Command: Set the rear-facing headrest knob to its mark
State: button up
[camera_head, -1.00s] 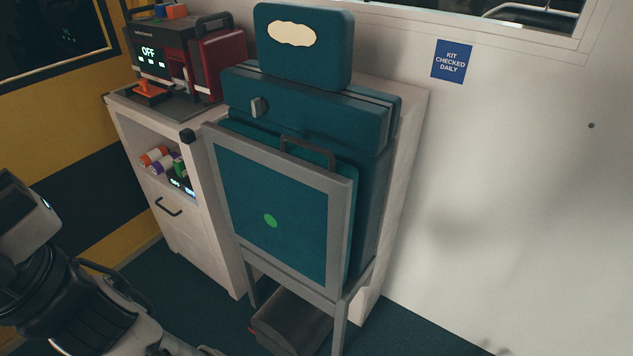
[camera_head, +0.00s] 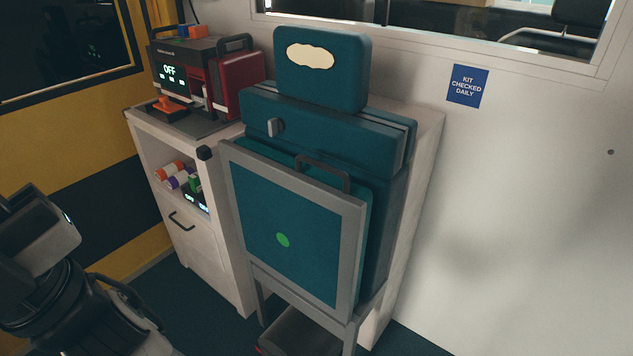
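The teal headrest (camera_head: 345,90) with a cream, wavy-edged patch stands on top of a teal folded seat (camera_head: 330,128). A small grey knob (camera_head: 274,127) sticks out of the upper left part of the seat's face. I cannot make out a mark beside the knob. My arm shows at the lower left, well apart from the seat; my gripper's fingertips cannot be made out.
A white cabinet (camera_head: 190,237) with a shelf of small rolls stands left of the seat. A monitor device (camera_head: 185,75) reading OFF sits on it. A grey box (camera_head: 300,335) lies under the seat frame.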

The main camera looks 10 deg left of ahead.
aim_at(276, 125)
jog(key=i+j+z, duration=0.1)
jog(key=j, duration=0.2)
jog(key=i+j+z, duration=0.25)
jog(key=j, duration=0.4)
jog(key=i+j+z, duration=0.25)
jog(key=j, duration=0.45)
jog(key=i, duration=0.1)
